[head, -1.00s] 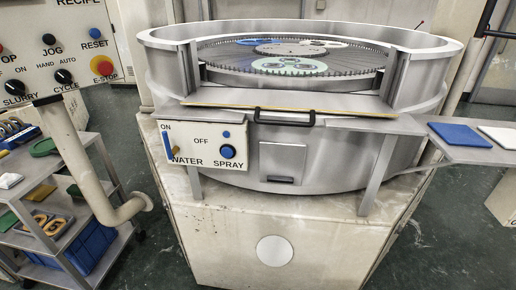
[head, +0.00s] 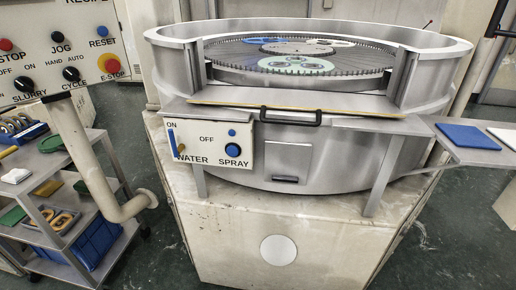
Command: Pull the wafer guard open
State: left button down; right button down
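The wafer guard (head: 297,98) is a flat metal panel with a yellow edge strip across the front opening of the round steel machine tub (head: 445,62). A black bar handle (head: 291,122) sits on the front just below it. Behind it, inside the tub, lies the toothed lapping plate (head: 298,47) with a pale green carrier (head: 296,65) and a blue one (head: 264,41). Neither of my grippers shows in the head view, and nothing touches the handle.
A water and spray control box (head: 210,145) hangs left of the handle. A control panel (head: 60,45) on a bent pipe (head: 92,170) and a shelf cart (head: 60,200) stand at left. A side shelf at right holds a blue pad (head: 467,136) and a white pad (head: 505,136).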

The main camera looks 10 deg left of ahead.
aim_at(319, 102)
jog(key=u, duration=1.8)
jog(key=k, duration=1)
jog(key=z, duration=1.65)
jog(key=i, duration=0.5)
jog(key=z, duration=0.05)
